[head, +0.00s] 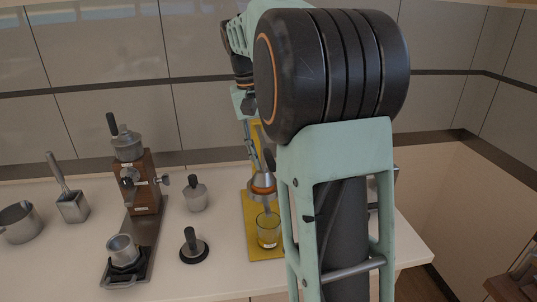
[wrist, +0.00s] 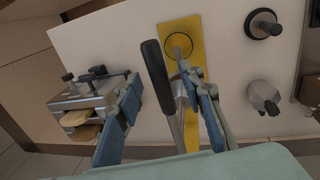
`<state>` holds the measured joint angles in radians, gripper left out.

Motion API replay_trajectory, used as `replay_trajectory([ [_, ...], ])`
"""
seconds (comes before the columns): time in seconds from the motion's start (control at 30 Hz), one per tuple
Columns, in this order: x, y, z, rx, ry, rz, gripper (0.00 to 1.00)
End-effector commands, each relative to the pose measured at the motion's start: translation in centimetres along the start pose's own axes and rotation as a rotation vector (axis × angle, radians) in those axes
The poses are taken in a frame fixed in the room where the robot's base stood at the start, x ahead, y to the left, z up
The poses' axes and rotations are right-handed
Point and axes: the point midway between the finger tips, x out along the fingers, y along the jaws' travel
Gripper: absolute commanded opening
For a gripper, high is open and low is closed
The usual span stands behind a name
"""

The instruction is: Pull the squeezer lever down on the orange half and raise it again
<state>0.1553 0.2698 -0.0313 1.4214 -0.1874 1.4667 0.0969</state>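The squeezer stands on a yellow base (head: 249,213), partly behind my arm in the head view. Its metal bowl (head: 262,183) has an orange strip (head: 263,190) showing at it; I cannot make out the orange half clearly. A glass (head: 268,231) stands below the bowl. In the wrist view the lever's black handle (wrist: 154,68) points up between my fingers, with the yellow base (wrist: 194,31) beyond. My gripper (wrist: 160,76) is open, one finger on each side of the lever, and looks apart from it. The head view mostly hides the gripper behind my arm.
A wooden-bodied grinder (head: 143,187), a black-based tamper (head: 194,247), a metal jug (head: 196,194), a square metal container (head: 72,206) and a pot (head: 19,223) stand left. The wrist view shows a metal appliance (wrist: 82,101) beside my left finger. The tiled wall is behind.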

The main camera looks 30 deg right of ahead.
Motion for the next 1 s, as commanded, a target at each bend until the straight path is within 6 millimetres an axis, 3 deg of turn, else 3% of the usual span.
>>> replay_trajectory([
  [0.2,0.0,0.0,0.0,0.0,0.0,0.0,0.34],
  [0.5,-0.01,-0.01,0.0,-0.001,0.0,0.0,0.01],
  [1.0,0.89,-0.21,0.12,0.003,0.018,0.001,0.0],
])
